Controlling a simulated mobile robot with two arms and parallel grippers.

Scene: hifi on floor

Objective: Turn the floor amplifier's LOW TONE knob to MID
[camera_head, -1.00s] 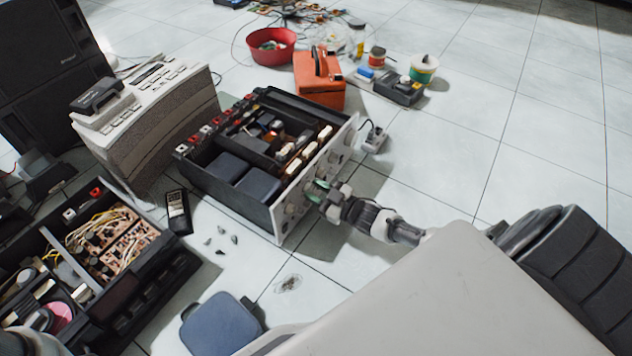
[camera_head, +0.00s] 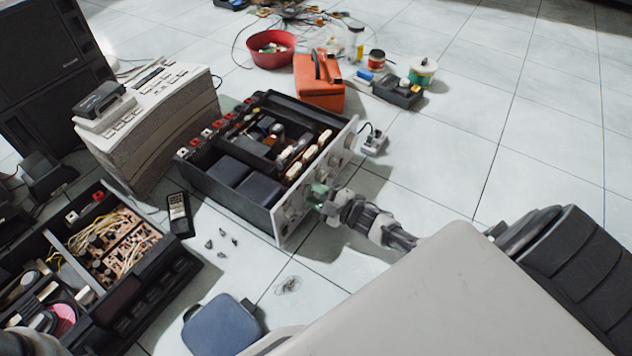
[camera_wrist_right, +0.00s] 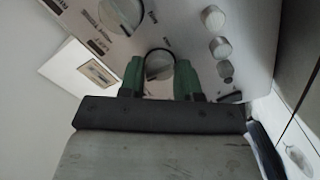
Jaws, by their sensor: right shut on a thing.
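The floor amplifier (camera_head: 232,187) sits open-topped on the tiles in the head view, its pale front panel (camera_head: 318,174) facing right. My right gripper (camera_head: 318,197) is at the lower part of that panel, its green fingers at a knob. In the right wrist view the gripper (camera_wrist_right: 160,78) is shut with its green fingers on either side of a round silver knob (camera_wrist_right: 159,66). Another large knob (camera_wrist_right: 122,14) and several small knobs (camera_wrist_right: 213,19) show on the panel. The labels are too blurred and tilted to read surely. My left gripper does not show.
A second opened unit (camera_head: 150,290) lies at lower left. A beige machine (camera_head: 150,130), an orange case (camera_head: 320,88) and a red bowl (camera_head: 270,60) stand around the amplifier. A black meter (camera_head: 179,214) and a blue pouch (camera_head: 222,325) lie nearby.

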